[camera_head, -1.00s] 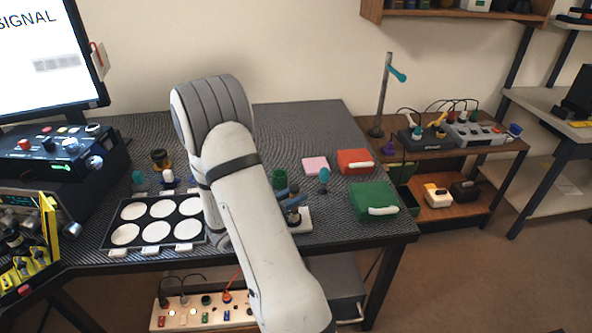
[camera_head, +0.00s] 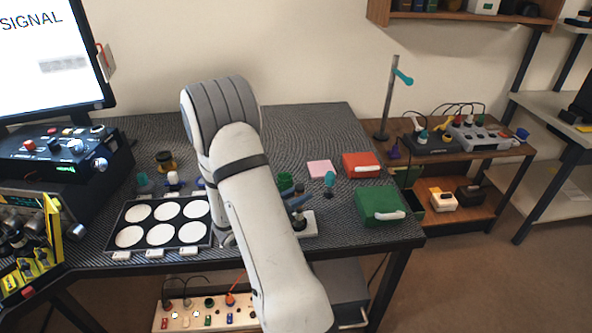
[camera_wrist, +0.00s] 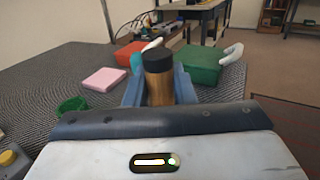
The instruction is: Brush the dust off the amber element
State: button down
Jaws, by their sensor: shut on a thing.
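My gripper (camera_wrist: 158,88) has blue fingers shut on an upright brown, wood-coloured cylinder with a black end (camera_wrist: 159,62). It looks like a brush handle; its lower part is hidden behind the gripper body. A black tray (camera_head: 112,235) with several white round pads lies left of my arm. A small dark-and-amber jar-like piece (camera_head: 166,161) stands behind the tray; I cannot tell whether it is the amber element. No dust can be made out.
A monitor (camera_head: 50,65) stands left.

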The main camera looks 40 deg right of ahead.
aim_at(298, 187)
jog(key=shift+w+a, duration=0.25)
jog(key=r, duration=0.1)
jog(key=r+p, duration=0.2)
jog(key=shift+s+d+r, duration=0.1)
jog(key=shift+s+r, duration=0.15)
jog(key=shift+w+r+p, duration=0.2)
jog(key=shift+r+p, duration=0.45)
jog(key=shift+r, duration=0.05)
jog(key=shift+r+p, duration=1.15)
jog(key=shift+r, duration=0.45)
jog(key=shift+w, duration=0.2)
jog(key=w+a+n+t+y, duration=0.4)
jog(key=a+n+t, duration=0.1)
jog(key=a, duration=0.3)
jog(key=w+a+n+t+y, duration=0.4)
jog(key=a+t, duration=0.3)
jog(key=a, duration=0.2)
jog(key=w+a+n+t+y, duration=0.4)
jog(key=w+a+n+t, duration=0.1)
jog(key=a, duration=0.3)
jog(key=shift+w+a+f+n+t, duration=0.25)
jog(key=shift+w+f+n+t, duration=0.15)
jog(key=shift+w, duration=0.35)
